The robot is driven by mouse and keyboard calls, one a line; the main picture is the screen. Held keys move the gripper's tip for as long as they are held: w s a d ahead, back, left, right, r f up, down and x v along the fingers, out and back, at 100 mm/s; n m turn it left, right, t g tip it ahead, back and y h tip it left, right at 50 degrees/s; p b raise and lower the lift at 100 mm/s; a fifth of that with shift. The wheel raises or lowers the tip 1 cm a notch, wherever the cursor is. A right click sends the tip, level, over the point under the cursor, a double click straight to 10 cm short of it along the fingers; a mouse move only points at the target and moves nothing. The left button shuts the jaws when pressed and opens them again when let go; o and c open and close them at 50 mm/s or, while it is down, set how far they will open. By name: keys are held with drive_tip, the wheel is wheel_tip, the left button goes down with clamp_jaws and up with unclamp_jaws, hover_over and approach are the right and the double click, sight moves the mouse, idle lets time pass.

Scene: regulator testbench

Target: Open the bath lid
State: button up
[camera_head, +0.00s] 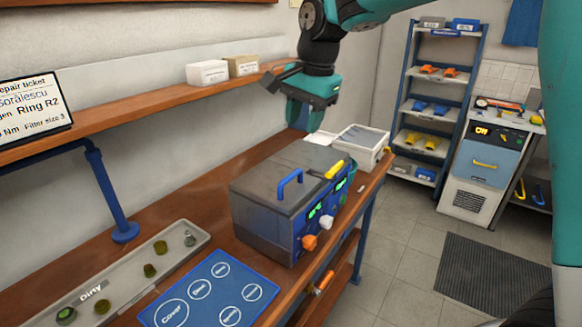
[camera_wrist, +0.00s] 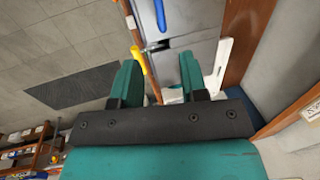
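The bath (camera_head: 268,217) is a grey and blue box on the wooden bench in the head view. Its grey lid (camera_head: 309,165) lies closed on top, with a blue arched handle (camera_head: 290,183) near the left front. The lid (camera_wrist: 190,32) and the blue handle (camera_wrist: 159,14) also show at the top of the wrist view. My gripper (camera_head: 297,122) hangs above and behind the bath, apart from it. In the wrist view my gripper (camera_wrist: 159,64) has its two teal fingers spread with nothing held between them.
A yellow handle (camera_head: 334,169) sits at the lid's right edge. A pale lidded container (camera_head: 372,157) stands behind the bath. A blue mat (camera_head: 205,292) and a grey "Dirty" tray (camera_head: 122,290) lie in front. A shelf (camera_head: 145,96) runs along the wall.

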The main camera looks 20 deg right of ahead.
sight(292, 175)
drive_tip(key=f, duration=0.4)
drive_tip(key=w+a+f+p, duration=0.1)
drive_tip(key=f, duration=0.3)
drive_tip(key=w+f+p, duration=0.1)
drive_tip(key=f, duration=0.4)
drive_tip(key=shift+a, duration=0.25)
